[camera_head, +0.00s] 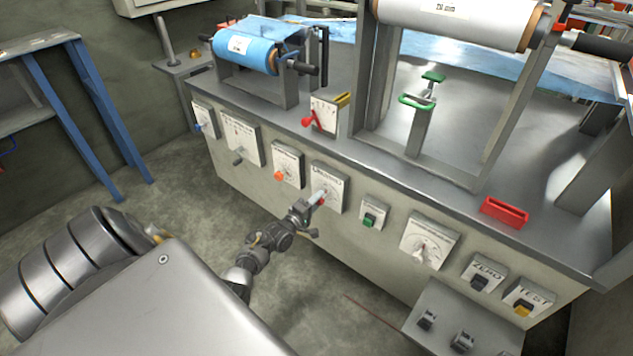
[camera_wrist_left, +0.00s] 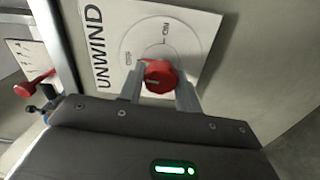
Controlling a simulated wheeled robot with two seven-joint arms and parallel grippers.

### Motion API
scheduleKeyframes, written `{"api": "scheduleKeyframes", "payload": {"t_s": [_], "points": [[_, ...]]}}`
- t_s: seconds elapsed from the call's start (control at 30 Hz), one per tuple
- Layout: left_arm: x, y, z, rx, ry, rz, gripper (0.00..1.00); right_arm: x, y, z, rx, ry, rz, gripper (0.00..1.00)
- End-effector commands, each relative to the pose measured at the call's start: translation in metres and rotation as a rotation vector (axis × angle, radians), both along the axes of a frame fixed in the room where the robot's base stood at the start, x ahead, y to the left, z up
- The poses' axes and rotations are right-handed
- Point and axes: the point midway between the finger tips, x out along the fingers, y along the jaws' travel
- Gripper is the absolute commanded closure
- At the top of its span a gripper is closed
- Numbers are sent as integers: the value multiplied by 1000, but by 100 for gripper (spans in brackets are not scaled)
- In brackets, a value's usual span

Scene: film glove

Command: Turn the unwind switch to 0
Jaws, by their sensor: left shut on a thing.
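The unwind switch is a red knob (camera_wrist_left: 160,77) on a white plate (camera_wrist_left: 185,25) marked UNWIND, which also shows on the machine's front in the head view (camera_head: 334,183). My left gripper (camera_head: 318,199) reaches the plate from the lower left. In the left wrist view its two fingers (camera_wrist_left: 160,88) stand on either side of the red knob, shut on it. A pale mark shows on the knob's face, but I cannot tell which position it points to. My right gripper is not in view.
An orange knob (camera_head: 280,176) is on the panel to the left, and a green button (camera_head: 370,219) is to the right. A red lever (camera_head: 309,118) stands above at the table edge. A small step box (camera_head: 440,300) juts out at the lower right.

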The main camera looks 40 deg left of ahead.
Motion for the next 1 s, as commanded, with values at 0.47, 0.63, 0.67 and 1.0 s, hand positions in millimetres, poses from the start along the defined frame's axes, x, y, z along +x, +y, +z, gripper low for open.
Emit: {"api": "scheduleKeyframes", "payload": {"t_s": [0.47,0.63,0.67,1.0], "points": [[0,0,0,-104,-2,1,89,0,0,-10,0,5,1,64],[0,0,-1,-105,-2,1,89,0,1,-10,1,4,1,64],[0,0,-1,-105,-2,1,89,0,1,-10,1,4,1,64],[0,0,0,-103,-2,1,45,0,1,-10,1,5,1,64]]}}
